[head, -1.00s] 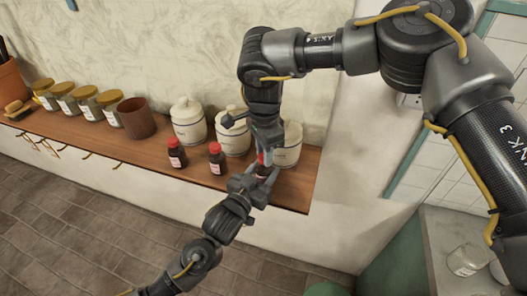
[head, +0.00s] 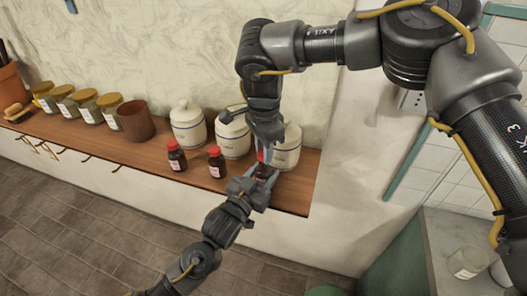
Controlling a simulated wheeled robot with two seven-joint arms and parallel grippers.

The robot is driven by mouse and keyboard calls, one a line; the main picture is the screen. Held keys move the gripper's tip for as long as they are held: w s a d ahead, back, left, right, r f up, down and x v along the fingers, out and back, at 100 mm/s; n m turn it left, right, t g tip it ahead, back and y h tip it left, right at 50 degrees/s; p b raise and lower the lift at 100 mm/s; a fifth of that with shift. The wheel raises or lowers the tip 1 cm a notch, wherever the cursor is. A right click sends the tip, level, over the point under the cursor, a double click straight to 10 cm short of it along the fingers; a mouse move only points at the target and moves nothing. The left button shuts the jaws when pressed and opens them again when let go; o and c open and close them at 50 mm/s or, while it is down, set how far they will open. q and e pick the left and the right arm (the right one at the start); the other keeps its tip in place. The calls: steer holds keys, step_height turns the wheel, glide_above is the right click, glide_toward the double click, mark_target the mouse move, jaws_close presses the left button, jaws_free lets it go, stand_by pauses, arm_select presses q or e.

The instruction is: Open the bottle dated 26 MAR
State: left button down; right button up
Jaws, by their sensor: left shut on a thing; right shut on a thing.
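A small dark bottle (head: 262,172) is at the right part of the wooden shelf, mostly hidden between my grippers. My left gripper (head: 259,179) is shut on its body from the front. My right gripper (head: 264,153) comes down from above and is shut on its red cap (head: 264,156). I cannot tell whether the cap is still on the neck. Two more dark bottles with red caps stand upright on the shelf, a left one (head: 176,156) and a right one (head: 216,162). Their pale labels are too small to read.
White lidded jars (head: 188,125) stand behind the bottles, one partly behind my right gripper. A brown cup (head: 136,121) and several gold-lidded jars (head: 84,106) stand farther left. The shelf (head: 292,196) ends just right of the grippers. Hooks hang along its front edge.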

steer(key=shift+r, duration=0.15)
steer(key=shift+r, duration=1.95)
arm_select(q)
steer(key=c, duration=0.7)
jaws_free()
steer(key=shift+o, duration=0.2)
